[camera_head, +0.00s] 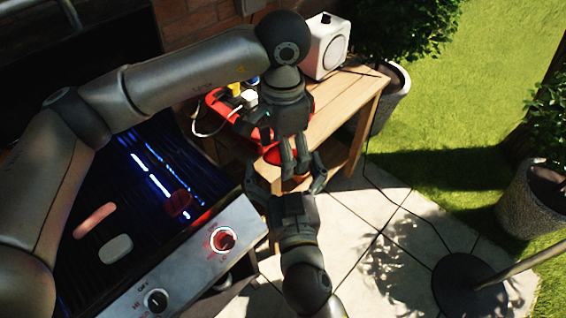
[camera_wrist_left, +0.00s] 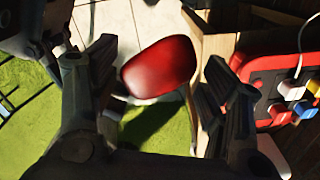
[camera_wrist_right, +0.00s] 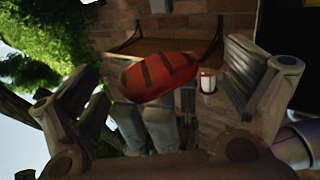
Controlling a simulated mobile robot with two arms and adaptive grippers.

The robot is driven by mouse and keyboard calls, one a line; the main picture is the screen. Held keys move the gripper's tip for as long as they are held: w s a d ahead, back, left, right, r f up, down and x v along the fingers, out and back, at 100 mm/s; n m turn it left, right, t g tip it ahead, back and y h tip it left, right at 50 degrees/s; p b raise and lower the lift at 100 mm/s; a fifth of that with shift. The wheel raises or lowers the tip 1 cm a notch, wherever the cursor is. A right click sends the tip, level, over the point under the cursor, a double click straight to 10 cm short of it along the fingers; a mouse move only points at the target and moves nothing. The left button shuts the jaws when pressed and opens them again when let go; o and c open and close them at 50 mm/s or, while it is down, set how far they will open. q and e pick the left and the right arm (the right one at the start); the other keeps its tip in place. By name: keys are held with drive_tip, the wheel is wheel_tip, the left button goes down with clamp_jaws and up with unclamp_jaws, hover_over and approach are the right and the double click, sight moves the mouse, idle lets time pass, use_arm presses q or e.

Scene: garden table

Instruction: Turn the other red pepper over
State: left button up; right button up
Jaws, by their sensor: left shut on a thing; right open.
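A red pepper (camera_wrist_left: 160,67) is held between the fingers of my left gripper (camera_wrist_left: 158,65), clear of the grill. The left wrist view shows a smooth, glossy red face. The right wrist view shows dark grill stripes on its other face (camera_wrist_right: 158,77). My right gripper (camera_wrist_right: 160,88) is open, with its fingers apart on either side of the pepper; I cannot tell whether they touch it. In the head view the left gripper (camera_head: 292,165) points down toward the right gripper (camera_head: 290,187). Another red pepper (camera_head: 178,203) lies on the dark grill (camera_head: 140,222).
A pink elongated piece (camera_head: 95,220) and a pale piece (camera_head: 115,248) lie on the grill. Potted plants and a parasol base (camera_head: 470,287) stand at the right.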

drive_tip(key=shift+w, duration=0.2)
drive_tip(key=c, duration=1.1)
use_arm(q)
drive_tip(key=o, duration=1.1)
drive_tip(key=shift+d, duration=0.1)
drive_tip(key=shift+c, duration=0.2)
use_arm(e)
drive_tip(key=shift+a, duration=0.15)
